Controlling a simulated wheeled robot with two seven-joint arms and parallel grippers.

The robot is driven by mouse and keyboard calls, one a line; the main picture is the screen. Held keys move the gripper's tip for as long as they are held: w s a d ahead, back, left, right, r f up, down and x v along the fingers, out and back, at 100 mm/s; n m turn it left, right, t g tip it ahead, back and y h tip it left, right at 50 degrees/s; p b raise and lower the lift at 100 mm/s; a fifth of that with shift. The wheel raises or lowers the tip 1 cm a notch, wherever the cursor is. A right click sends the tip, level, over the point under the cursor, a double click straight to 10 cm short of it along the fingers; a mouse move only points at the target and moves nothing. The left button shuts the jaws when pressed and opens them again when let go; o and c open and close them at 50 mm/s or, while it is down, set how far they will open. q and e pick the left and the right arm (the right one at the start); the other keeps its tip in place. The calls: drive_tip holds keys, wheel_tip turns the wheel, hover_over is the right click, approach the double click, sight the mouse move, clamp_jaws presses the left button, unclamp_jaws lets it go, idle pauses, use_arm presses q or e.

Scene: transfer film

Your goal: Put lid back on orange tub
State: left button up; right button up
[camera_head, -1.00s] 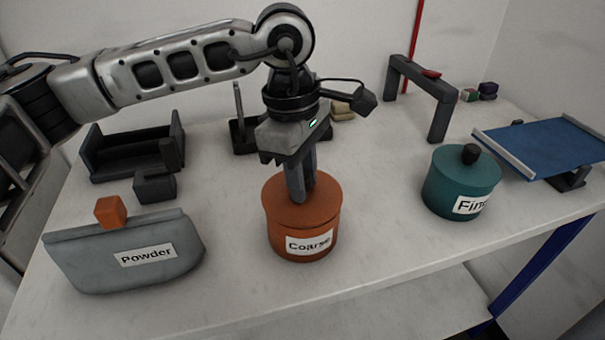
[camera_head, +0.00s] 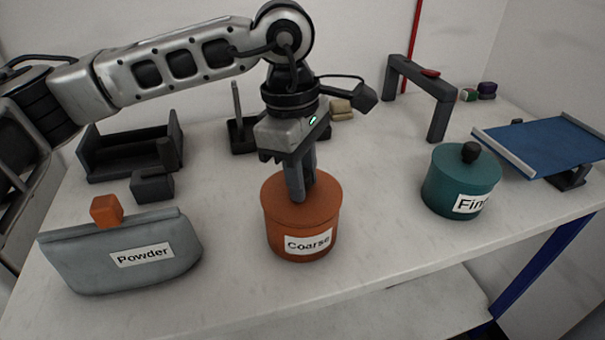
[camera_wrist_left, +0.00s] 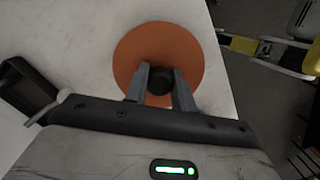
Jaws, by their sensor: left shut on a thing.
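The orange tub (camera_head: 301,243) labelled "Coarse" stands upright near the front edge of the table. Its round orange lid (camera_head: 325,193) rests on top of it and looks level. My left gripper (camera_head: 301,192) points straight down over the lid. In the left wrist view the gripper (camera_wrist_left: 160,88) has its two fingers shut on the dark knob (camera_wrist_left: 159,79) at the middle of the lid (camera_wrist_left: 160,42). In the head view the fingers hide the knob. My right gripper is not in view.
A grey "Powder" container (camera_head: 125,265) with an orange block-shaped handle stands left. A teal "Fine" tub (camera_head: 460,190) with a black knob stands right. A dark rack (camera_head: 130,152), a grey arch (camera_head: 440,95) and a blue tilted tray (camera_head: 550,142) stand behind.

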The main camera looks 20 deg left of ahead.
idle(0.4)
use_arm(q)
drive_tip(key=shift+f+b, duration=0.2)
drive_tip(key=shift+b, duration=0.5)
idle(0.7)
idle(0.4)
drive_tip(key=o, duration=1.5)
drive_tip(key=shift+r+p, duration=1.1)
drive_tip(key=shift+r, duration=0.85)
drive_tip(key=shift+r+p, duration=0.9)
drive_tip(key=shift+r, duration=0.75)
drive_tip(key=shift+c, duration=0.2)
